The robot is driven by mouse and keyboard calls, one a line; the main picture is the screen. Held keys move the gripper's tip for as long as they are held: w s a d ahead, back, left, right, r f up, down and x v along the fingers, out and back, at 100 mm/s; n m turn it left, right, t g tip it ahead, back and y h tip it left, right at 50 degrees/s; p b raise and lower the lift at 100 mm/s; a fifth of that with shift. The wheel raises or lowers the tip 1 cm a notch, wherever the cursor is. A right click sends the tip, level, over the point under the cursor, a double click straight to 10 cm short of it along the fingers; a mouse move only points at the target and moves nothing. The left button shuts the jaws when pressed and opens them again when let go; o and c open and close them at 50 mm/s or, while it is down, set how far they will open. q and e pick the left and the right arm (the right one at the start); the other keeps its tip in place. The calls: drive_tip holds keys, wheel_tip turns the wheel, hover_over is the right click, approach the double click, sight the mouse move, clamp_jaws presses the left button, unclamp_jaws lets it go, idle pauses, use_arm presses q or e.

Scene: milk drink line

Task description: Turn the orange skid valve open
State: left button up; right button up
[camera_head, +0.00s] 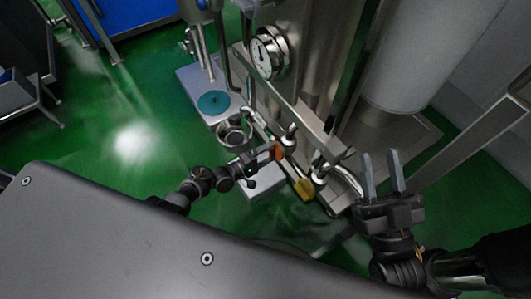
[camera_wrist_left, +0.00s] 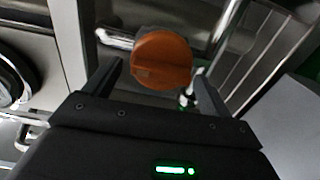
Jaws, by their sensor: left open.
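The orange skid valve (camera_head: 279,151) sits low on the steel skid, just beyond the fingertips of my left gripper (camera_head: 268,156) in the head view. In the left wrist view the valve's round orange knob (camera_wrist_left: 161,60) faces the camera, with a raised bar across it. My left gripper (camera_wrist_left: 158,74) is open, with one finger on each side of the knob's lower part. I cannot tell whether either finger touches it. My right gripper (camera_head: 382,175) is open and empty, fingers pointing up, to the right of the skid.
A yellow part (camera_head: 304,189) sits on the pipework to the right of the valve. A dial gauge (camera_head: 264,56), steel pipes and a large pale tank (camera_head: 408,55) stand behind. A teal disc (camera_head: 214,103) lies on a grey plate.

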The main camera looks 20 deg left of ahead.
use_arm(q)
drive_tip(key=p+v, duration=0.2)
drive_tip(key=v, duration=0.8)
drive_tip(key=shift+s+a, duration=0.25)
drive_tip(key=shift+s, duration=0.05)
use_arm(e)
drive_tip(key=f+g, duration=0.1)
drive_tip(key=f+g+h, duration=0.1)
drive_tip(key=f, duration=0.1)
drive_tip(key=f+g+h, duration=0.1)
drive_tip(key=shift+w+a+f+g, duration=0.3)
drive_tip(key=shift+w+f+g, duration=0.05)
drive_tip(key=shift+g, duration=0.05)
